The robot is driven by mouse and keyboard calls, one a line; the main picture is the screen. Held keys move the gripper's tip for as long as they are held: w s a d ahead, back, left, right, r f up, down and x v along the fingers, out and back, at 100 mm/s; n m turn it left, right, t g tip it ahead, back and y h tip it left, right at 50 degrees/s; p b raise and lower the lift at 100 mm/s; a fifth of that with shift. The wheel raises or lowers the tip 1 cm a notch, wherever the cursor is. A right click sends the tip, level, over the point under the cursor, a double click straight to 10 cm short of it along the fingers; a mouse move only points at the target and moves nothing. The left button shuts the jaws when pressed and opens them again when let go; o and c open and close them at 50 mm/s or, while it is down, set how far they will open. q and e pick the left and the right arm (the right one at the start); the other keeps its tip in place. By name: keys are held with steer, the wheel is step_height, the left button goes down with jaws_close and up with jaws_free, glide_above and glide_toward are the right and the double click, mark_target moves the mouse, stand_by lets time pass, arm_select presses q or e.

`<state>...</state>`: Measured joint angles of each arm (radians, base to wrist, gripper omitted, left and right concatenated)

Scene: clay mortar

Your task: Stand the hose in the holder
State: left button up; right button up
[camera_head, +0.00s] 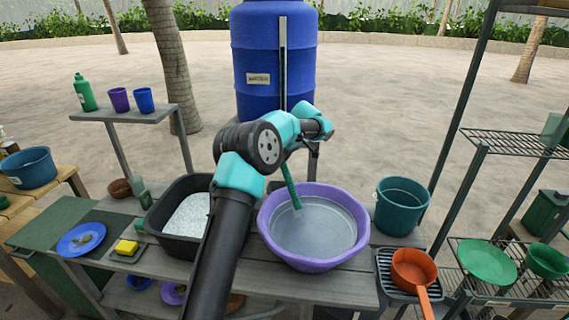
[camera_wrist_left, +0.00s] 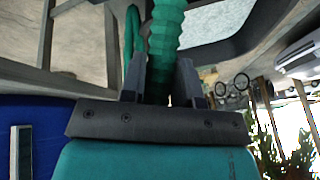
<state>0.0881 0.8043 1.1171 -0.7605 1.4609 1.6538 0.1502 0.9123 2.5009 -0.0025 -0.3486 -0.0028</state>
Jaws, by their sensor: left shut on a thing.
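The green ribbed hose (camera_head: 291,187) hangs below my left wrist in the head view, tilted, with its lower end at the purple basin (camera_head: 265,232) of greyish water. In the left wrist view my left gripper (camera_wrist_left: 163,76) is shut on the hose (camera_wrist_left: 166,35), which runs up between its two fingers. A thinner green loop shows beside the left finger. In the head view my wrist hides the fingers and the upper hose. I cannot make out a holder for certain. My right gripper is not in view.
A blue water tank (camera_head: 262,50) stands behind my wrist. A black tub (camera_head: 168,228) of pale material is left of the basin, a teal bucket (camera_head: 402,205) right of it. An orange pan (camera_head: 412,268) sits front right. Shelves with green dishes stand at right.

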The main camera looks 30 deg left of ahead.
arm_select(q)
steer(key=shift+w+a+r, duration=0.2)
steer(key=shift+a+r, duration=0.35)
steer(key=shift+r, duration=0.3)
steer(key=shift+w+a+r, duration=0.15)
steer(key=shift+a+r, duration=0.35)
steer(key=shift+r, duration=0.35)
steer(key=shift+w+a+r, duration=0.2)
steer(key=shift+a+r, duration=0.35)
steer(key=shift+r, duration=0.3)
steer(key=shift+a, duration=0.1)
